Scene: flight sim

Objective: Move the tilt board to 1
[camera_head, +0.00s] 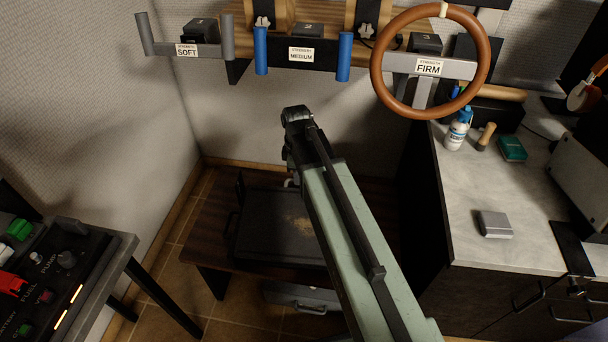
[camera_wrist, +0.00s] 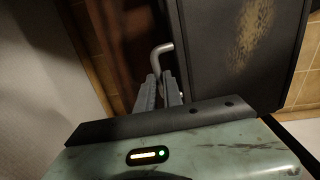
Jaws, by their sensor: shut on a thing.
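The tilt board (camera_head: 265,235) appears to be the dark flat panel with a worn tan patch on the low wooden bench. In the wrist view the dark panel (camera_wrist: 215,55) fills the upper right, with the tan patch near its top. A grey bent rod (camera_wrist: 158,52) stands at its left edge; whether it joins the board is not clear. My gripper (camera_wrist: 161,84) is shut on the lower part of this rod, its fingers hiding where it is held. In the head view my arm covers part of the board, and the fingertips are hard to make out.
A wooden bench (camera_head: 190,235) surrounds the panel. Above hang yokes labelled soft (camera_head: 188,50), medium (camera_head: 301,54) and firm (camera_head: 428,67). A control console (camera_head: 60,270) stands at the left. A counter (camera_head: 480,190) with a bottle (camera_head: 457,132) and a grey box (camera_head: 495,224) is at the right.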

